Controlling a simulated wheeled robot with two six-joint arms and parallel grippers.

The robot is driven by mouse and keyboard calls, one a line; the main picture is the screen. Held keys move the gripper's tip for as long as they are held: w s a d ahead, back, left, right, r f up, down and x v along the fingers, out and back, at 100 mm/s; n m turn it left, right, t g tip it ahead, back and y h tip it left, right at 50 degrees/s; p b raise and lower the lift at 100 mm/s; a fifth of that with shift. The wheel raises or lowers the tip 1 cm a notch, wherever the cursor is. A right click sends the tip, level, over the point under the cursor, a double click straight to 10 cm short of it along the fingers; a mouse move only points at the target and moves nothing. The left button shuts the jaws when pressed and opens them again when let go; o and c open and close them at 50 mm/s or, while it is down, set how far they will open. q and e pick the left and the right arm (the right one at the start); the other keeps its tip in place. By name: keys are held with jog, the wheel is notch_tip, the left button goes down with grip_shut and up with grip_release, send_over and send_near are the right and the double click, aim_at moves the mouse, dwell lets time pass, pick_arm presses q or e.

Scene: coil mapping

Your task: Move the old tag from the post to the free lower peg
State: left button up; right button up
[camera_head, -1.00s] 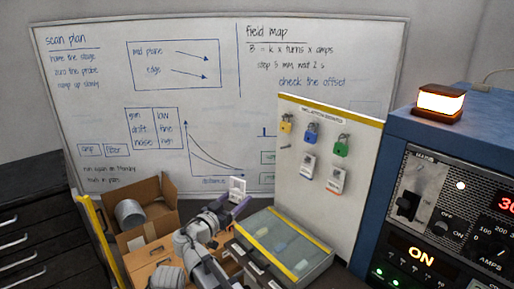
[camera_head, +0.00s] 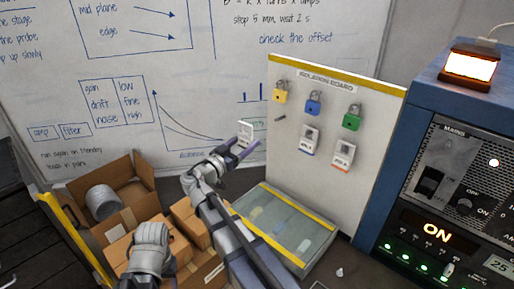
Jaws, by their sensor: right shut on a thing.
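My right gripper (camera_head: 236,157) is raised left of the isolation board (camera_head: 384,140), in front of the whiteboard. It is shut on a small white tag (camera_head: 245,132), which stands up from the fingertips, apart from the board. The free lower peg (camera_head: 280,118) is a short grey stub under the yellow padlock (camera_head: 280,92). White tags hang on the lower row under the blue padlock (camera_head: 313,103) and the green padlock (camera_head: 351,116). I cannot make out the post.
A clear-lidded case (camera_head: 318,246) with yellow edging lies below the board. Cardboard boxes (camera_head: 134,169) stand at the lower left, one with a grey roll (camera_head: 101,201). The blue power cabinet (camera_head: 389,195) with a lit lamp (camera_head: 468,66) borders the board's right side.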

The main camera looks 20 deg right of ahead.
jog(key=d+f+g, duration=0.1)
jog(key=d, duration=0.3)
jog(key=m+h, duration=0.1)
send_near(284, 128)
jog(key=shift+d+r, duration=0.8)
jog(key=shift+r, duration=0.15)
jog(key=shift+w+f+b+x, duration=0.1)
jog(key=shift+f+b+x, duration=0.1)
jog(key=shift+x, duration=0.7)
jog(key=shift+w+f+b+x, duration=0.15)
jog(key=shift+b+x, duration=0.05)
jog(key=shift+x, duration=0.7)
jog(key=shift+w+f+b+x, duration=0.1)
jog(key=shift+f+b+x, duration=0.1)
jog(key=shift+x, duration=0.7)
pick_arm(q)
notch_tip(284, 128, down, 2)
jog(key=shift+a+f, duration=0.1)
jog(key=shift+f, duration=0.1)
pick_arm(e)
jog(key=shift+a+f, duration=0.1)
jog(key=shift+f, duration=0.15)
jog(key=o, duration=1.1)
jog(key=shift+c, duration=0.2)
